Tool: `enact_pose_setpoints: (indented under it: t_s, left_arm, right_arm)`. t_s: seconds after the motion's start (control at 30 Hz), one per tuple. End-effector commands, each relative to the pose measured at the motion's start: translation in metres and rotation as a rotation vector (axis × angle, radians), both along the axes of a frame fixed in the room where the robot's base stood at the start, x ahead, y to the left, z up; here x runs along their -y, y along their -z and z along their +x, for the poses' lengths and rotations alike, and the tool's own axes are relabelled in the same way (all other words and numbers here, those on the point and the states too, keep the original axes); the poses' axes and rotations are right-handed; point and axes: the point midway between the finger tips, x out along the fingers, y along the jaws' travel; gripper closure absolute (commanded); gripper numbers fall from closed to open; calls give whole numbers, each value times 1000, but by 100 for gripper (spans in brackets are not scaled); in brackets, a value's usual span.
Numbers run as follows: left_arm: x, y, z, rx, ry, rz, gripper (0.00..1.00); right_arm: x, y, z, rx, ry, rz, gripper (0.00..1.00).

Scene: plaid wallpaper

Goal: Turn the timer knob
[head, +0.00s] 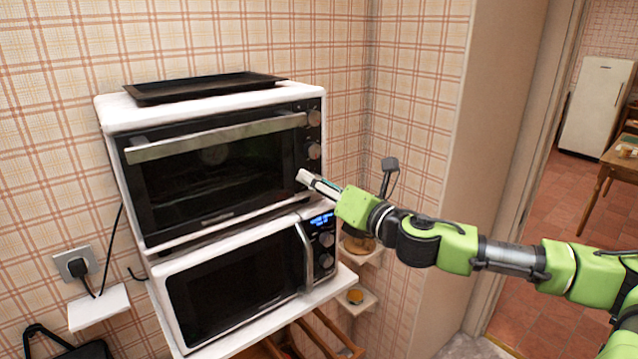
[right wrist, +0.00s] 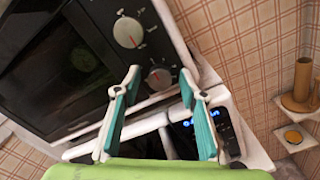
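A white toaster oven (head: 110,112) with a dark front has round grey knobs down its right side. In the head view the upper knob (head: 314,117) and middle knob (head: 314,151) show; my right gripper (head: 305,178) covers the area below them. The right wrist view shows one knob (right wrist: 128,32) and a lower knob (right wrist: 159,78). My right gripper (right wrist: 160,90) is open, its two fingers apart on either side of the lower knob in the picture. Contact cannot be told. The labels are unreadable, so which knob is the timer is unclear. My left gripper is not in view.
A microwave (head: 235,285) with a lit blue display (head: 321,220) stands under the oven. A dark baking tray (head: 200,88) lies on top of the oven. Small corner shelves (head: 368,300) are to the right. A doorway opens farther right.

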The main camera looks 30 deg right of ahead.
Motion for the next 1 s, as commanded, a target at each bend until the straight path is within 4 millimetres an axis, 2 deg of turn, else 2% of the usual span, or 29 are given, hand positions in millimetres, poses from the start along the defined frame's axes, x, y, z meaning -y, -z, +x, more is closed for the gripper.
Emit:
enact_pose_setpoints:
  t_s: [0.03,0.13,0.57,1.0]
  left_arm:
    - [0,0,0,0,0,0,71]
    - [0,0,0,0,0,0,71]
    - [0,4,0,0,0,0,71]
    - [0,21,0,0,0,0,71]
  right_arm:
    - [0,0,0,0,0,0,74]
    - [0,0,0,0,0,0,100]
    - [0,1,0,-5,1,55,100]
    - [0,3,0,-30,0,394,100]
